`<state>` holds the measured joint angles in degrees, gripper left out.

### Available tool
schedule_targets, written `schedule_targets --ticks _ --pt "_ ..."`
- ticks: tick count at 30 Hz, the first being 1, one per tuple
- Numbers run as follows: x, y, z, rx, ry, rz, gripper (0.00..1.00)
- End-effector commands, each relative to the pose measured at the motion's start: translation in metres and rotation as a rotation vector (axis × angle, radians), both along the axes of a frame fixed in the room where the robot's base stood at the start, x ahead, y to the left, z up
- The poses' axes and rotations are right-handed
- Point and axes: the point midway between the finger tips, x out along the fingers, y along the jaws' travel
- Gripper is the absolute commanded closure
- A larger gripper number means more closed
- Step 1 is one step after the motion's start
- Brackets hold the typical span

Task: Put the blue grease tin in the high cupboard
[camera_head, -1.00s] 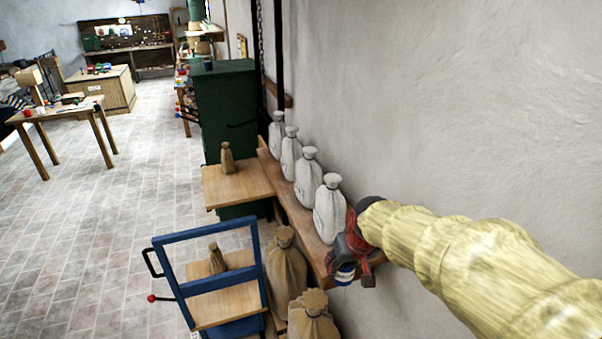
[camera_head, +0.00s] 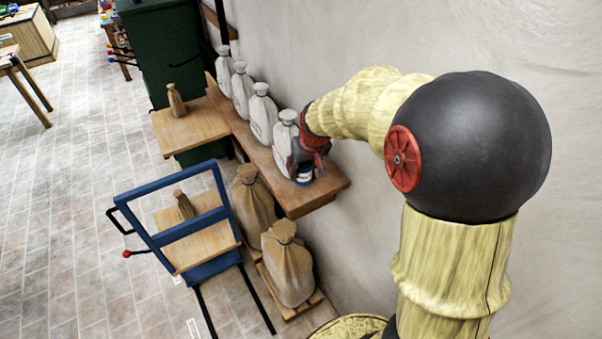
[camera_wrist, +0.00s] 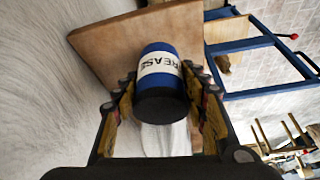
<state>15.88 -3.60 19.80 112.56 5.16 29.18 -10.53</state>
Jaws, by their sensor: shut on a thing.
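The blue grease tin (camera_wrist: 160,68), with a white label reading "GREASE" and a dark end, sits between the fingers of my gripper (camera_wrist: 163,108) in the wrist view. My gripper is shut on it. In the head view, the tin (camera_head: 304,176) shows below my gripper (camera_head: 306,160), at the near end of a wooden wall shelf (camera_head: 318,192). I cannot tell whether the tin touches the shelf. A tall green cabinet (camera_head: 165,50) stands farther back by the wall. I cannot tell whether it is the high cupboard.
Several white sacks (camera_head: 263,115) stand in a row on the shelf, the nearest beside my gripper. A blue trolley (camera_head: 160,240), brown sacks (camera_head: 288,265) and a wooden platform (camera_head: 190,128) occupy the floor side. The tiled floor (camera_head: 60,200) at left is clear.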

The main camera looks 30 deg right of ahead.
Motion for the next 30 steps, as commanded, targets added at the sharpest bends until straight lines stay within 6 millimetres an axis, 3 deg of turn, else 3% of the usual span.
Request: schedule_targets --ticks 6,11,18,29,30 --pt "0.017 -0.005 -0.017 -0.001 -0.005 0.001 0.91" --pt "0.022 -0.006 -0.025 0.000 -0.003 0.000 0.91" --pt "0.023 -0.006 -0.055 0.000 -0.003 0.000 0.91" --pt "0.023 -0.007 -0.059 -0.002 -0.005 0.000 0.91" --pt "0.022 -0.006 -0.060 0.000 -0.003 0.000 0.56"
